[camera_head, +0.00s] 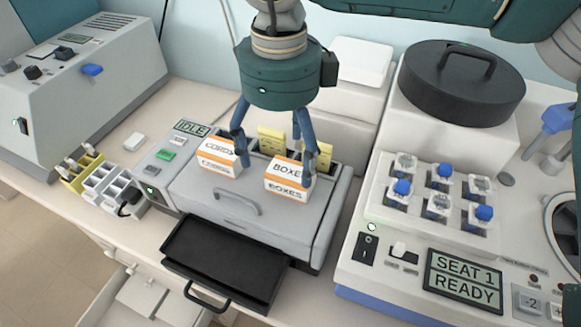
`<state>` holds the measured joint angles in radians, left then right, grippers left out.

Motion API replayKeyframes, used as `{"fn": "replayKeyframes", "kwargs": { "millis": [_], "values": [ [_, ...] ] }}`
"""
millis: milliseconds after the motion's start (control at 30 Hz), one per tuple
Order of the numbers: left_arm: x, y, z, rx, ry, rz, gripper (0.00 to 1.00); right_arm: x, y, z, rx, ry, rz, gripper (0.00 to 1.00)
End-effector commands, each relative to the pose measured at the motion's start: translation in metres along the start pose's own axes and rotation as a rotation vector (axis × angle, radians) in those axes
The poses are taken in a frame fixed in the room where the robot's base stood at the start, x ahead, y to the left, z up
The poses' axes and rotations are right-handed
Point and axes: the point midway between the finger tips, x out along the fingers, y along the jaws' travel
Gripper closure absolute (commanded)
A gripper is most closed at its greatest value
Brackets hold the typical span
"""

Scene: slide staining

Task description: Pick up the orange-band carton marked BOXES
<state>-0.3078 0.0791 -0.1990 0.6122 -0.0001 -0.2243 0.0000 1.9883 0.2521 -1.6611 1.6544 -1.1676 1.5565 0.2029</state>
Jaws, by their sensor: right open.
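The BOXES carton (287,188), white with an orange band, sits on top of the grey machine, right of a similar orange-band carton (215,160) whose label is hard to read. My right gripper (273,172) comes down from above with its fingers spread wide and nothing held. One finger overlaps the right side of the BOXES carton in the picture. The other finger is at the right edge of the left carton. I cannot tell whether either finger touches a carton. My left gripper is not in view.
Yellow pieces (271,141) stand in a dark slot behind the cartons. The grey machine (230,196) has a handle and a black tray (225,262) pulled out in front. A device with blue-capped vials (403,187) and a black lid (462,85) stands at right.

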Motion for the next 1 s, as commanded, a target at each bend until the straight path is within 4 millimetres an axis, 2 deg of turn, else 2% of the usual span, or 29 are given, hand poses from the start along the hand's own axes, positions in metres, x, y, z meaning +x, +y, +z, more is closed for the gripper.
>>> {"fn": "replayKeyframes", "kwargs": {
  "millis": [100,233,333,433,600,867,1000],
  "values": [
    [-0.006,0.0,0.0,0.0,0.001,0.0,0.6,0.014,0.0,-0.001,0.0,0.002,0.001,0.17],
    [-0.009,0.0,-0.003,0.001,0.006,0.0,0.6,0.021,-0.001,-0.001,0.0,0.0,0.001,0.17],
    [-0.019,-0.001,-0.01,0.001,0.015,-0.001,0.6,0.03,-0.003,-0.004,0.0,0.002,0.002,0.17],
    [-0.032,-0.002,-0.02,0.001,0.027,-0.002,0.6,0.045,-0.007,-0.007,0.0,0.004,0.002,0.17],
    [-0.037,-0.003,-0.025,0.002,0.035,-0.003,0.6,0.068,-0.008,-0.006,0.001,0.001,0.001,0.17],
    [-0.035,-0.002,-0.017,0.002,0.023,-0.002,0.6,0.073,-0.008,-0.006,0.001,0.0,0.0,0.17],
    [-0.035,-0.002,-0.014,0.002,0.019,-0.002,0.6,0.073,-0.008,-0.006,0.001,0.0,0.0,0.43]
  ]
}}
